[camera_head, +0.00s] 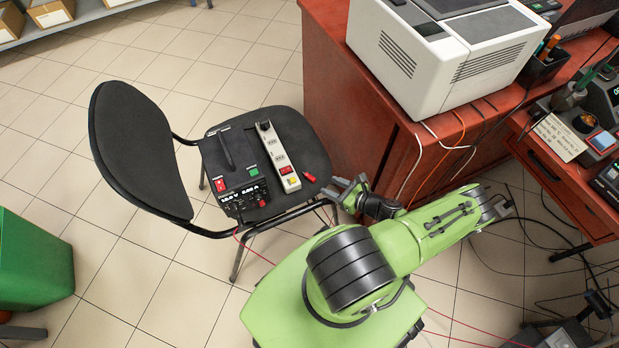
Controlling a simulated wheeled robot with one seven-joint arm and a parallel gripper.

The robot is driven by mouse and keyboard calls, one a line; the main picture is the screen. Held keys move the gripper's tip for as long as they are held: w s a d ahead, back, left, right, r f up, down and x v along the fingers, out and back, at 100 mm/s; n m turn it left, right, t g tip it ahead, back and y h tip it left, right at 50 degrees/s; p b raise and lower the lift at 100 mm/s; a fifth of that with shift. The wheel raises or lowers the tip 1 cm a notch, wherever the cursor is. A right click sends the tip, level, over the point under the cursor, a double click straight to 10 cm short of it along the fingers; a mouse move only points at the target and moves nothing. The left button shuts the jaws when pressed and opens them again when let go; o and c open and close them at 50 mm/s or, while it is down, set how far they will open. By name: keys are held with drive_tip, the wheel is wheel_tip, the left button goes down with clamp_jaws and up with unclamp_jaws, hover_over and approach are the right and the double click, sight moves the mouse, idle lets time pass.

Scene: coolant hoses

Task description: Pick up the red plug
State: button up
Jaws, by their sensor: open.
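A small red plug (309,177) lies on the right part of the black chair seat, just right of the white power strip (281,157). My gripper (336,188) is at the seat's right edge, a short way right of and slightly below the red plug in the picture. It is open, and nothing shows between its fingers. A gap shows between the gripper and the plug. The fingertips are small in this view, and their height over the seat is hard to tell.
A black instrument (240,190) with displays, a handle and red and green parts sits left of the strip; a red cable hangs from it. The chair (140,150) has a tall backrest at left. A red-brown desk (335,75) with a white printer (430,60) stands close at right.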

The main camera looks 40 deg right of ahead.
sight(313, 178)
drive_tip(key=b+x, duration=0.2)
drive_tip(key=x, duration=0.6)
drive_tip(key=shift+w+f+b, duration=0.15)
drive_tip(key=shift+w+b, duration=0.15)
drive_tip(key=shift+a, duration=0.1)
drive_tip(key=shift+c, duration=0.2)
clamp_jaws()
